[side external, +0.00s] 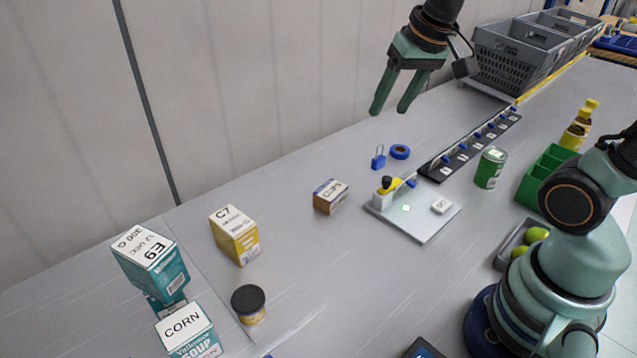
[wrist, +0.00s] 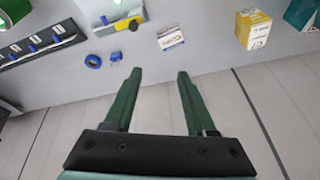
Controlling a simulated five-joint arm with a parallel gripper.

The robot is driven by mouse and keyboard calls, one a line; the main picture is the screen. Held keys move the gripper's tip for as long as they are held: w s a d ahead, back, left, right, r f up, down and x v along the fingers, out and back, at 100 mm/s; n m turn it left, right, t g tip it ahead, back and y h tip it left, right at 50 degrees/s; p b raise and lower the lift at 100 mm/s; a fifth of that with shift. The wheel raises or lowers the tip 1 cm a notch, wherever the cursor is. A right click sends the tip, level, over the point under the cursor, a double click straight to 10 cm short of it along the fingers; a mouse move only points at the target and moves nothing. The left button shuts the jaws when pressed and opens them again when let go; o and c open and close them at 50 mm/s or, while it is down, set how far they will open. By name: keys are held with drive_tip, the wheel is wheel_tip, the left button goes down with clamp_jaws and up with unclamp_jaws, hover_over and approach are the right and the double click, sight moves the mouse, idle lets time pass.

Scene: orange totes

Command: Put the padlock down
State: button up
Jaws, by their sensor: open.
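The blue padlock (side external: 378,159) stands on the grey table, beside a roll of blue tape (side external: 400,152). It also shows in the wrist view (wrist: 116,57), just beyond my left fingertip in the picture and apart from it. My gripper (side external: 388,112) is open and empty, raised above the table near the wall. Its two green fingers are spread in the wrist view (wrist: 160,72), with nothing between them.
A white board (side external: 425,226) with a yellow-and-black item stands right of the padlock. A black strip (side external: 470,147) with blue pieces lies behind. A small brown box (side external: 331,197) and a yellow C7 box (side external: 235,235) stand to the left. Grey crates (side external: 510,58) stand at the back.

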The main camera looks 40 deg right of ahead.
drive_tip(key=s+a+f+n+t, duration=0.1)
drive_tip(key=s+a+n, duration=0.2)
drive_tip(key=s+n, duration=0.1)
drive_tip(key=shift+s+f, duration=0.35)
drive_tip(key=shift+s, duration=0.3)
